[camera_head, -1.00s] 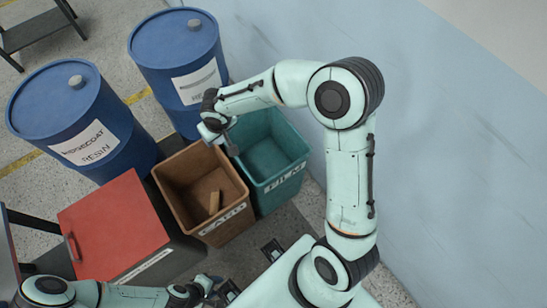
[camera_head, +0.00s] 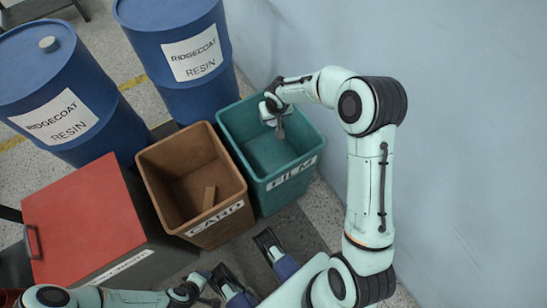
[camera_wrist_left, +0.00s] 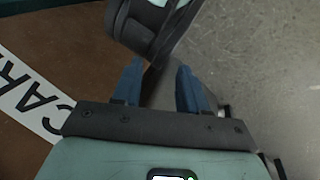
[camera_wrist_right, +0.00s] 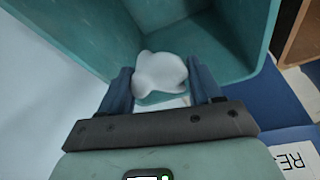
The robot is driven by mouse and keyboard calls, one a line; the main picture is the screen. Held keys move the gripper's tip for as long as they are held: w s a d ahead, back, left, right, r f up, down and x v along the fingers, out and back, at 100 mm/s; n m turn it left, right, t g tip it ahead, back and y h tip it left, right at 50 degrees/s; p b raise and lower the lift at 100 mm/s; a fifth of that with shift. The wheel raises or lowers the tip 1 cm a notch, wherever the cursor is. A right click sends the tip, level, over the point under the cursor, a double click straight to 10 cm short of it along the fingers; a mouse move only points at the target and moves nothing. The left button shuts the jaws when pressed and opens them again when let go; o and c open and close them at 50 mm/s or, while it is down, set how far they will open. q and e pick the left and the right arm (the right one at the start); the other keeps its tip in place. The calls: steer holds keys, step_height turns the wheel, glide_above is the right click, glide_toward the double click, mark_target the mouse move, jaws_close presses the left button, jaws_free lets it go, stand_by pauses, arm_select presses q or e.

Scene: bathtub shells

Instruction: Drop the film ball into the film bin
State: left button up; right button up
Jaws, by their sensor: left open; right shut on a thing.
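The film ball (camera_wrist_right: 160,75) is a crumpled whitish lump between the fingers of my right gripper (camera_wrist_right: 163,82). My right gripper (camera_head: 279,126) is shut on it and points down over the opening of the film bin. The film bin (camera_head: 300,172) is teal, with a FILM label on its front. Its teal wall (camera_wrist_right: 245,45) fills much of the right wrist view, around and behind the ball. The ball itself is hard to make out in the head view. My left gripper (camera_wrist_left: 157,78) is open and empty, near the card bin's label.
A red-lidded bin (camera_head: 85,215) is further left. Two blue resin drums (camera_head: 65,95) (camera_head: 178,50) stand behind. A pale wall (camera_head: 450,120) is on the right.

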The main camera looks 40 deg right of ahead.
arm_select(q)
steer(key=w+a+f+t+b, duration=0.1)
steer(key=w+a+f+b, duration=0.1)
steer(key=w+f+b, duration=0.1)
steer(key=shift+w+a+f+y+b, duration=0.3)
steer(key=shift+w+a+f+y, duration=0.1)
steer(key=shift+w+f, duration=0.3)
arm_select(e)
step_height(320, 180, down, 6)
steer(key=shift+r, duration=0.15)
steer(key=o, duration=1.1)
arm_select(q)
steer(key=shift+r, duration=0.1)
arm_select(e)
steer(key=p+v, duration=0.1)
steer(key=v, duration=0.2)
steer(key=shift+r, duration=0.2)
arm_select(q)
steer(key=s+d+r+g+p, duration=0.1)
steer(key=s+d+r+p, duration=0.1)
steer(key=s+r, duration=0.2)
steer(key=shift+s+d+h+p, duration=0.15)
steer(key=shift+d+h+p, duration=0.15)
steer(key=shift+d+h, duration=0.1)
arm_select(e)
steer(key=v, duration=1)
steer(key=shift+a, duration=0.1)
